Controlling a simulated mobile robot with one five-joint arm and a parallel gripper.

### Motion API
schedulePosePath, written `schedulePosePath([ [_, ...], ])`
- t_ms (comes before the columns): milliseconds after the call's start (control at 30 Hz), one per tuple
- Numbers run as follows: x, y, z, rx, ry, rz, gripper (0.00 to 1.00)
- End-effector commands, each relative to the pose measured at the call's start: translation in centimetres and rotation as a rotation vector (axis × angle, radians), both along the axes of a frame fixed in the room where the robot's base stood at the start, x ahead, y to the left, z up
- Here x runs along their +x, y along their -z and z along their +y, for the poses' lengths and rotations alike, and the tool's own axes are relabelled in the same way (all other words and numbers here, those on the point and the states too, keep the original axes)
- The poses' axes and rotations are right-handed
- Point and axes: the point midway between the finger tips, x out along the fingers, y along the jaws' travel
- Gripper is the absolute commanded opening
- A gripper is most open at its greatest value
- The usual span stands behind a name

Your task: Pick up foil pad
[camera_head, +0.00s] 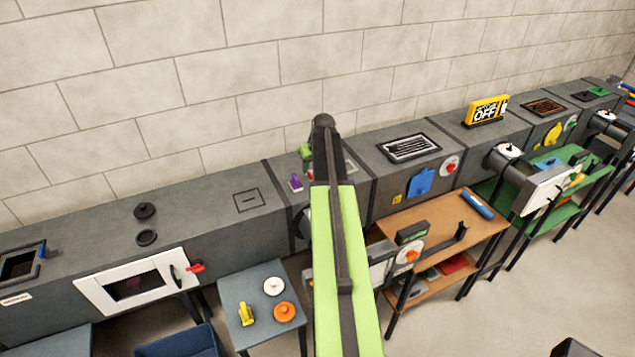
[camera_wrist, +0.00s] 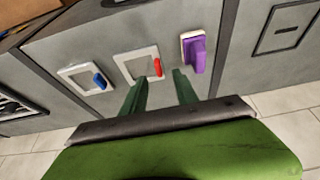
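I cannot tell for certain which thing is the foil pad. A purple block on a pale backing (camera_wrist: 193,52) stands on the grey duct top, just right of my fingers in the wrist view. It also shows in the head view (camera_head: 296,182), left of my arm. My gripper (camera_wrist: 160,76) is open, its two green fingers apart with nothing held between them. A pale square frame with a red lever (camera_wrist: 157,67) lies just beyond the fingertips. In the head view my green arm hides most of my gripper and part of the duct top.
A second pale frame with a blue lever (camera_wrist: 99,81) lies left of the red one. A flat dark plate (camera_wrist: 287,28) is at the right. A small grey table (camera_head: 258,281) holds yellow, white and orange items. A brown shelf table (camera_head: 440,222) stands right of my arm.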

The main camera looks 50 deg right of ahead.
Motion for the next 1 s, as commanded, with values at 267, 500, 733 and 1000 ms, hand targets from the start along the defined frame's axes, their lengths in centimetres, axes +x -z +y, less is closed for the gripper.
schedulePosePath([
  [267, 1.2, 4.3, -0.9, 0.000, -0.001, 0.000, 0.35],
  [500, 1.6, 4.7, -0.9, 0.000, -0.001, 0.000, 0.35],
  [733, 1.6, 4.6, -0.9, 0.001, -0.001, 0.000, 0.14],
  [1000, 1.6, 4.6, -0.9, 0.001, -0.001, 0.000, 0.00],
])
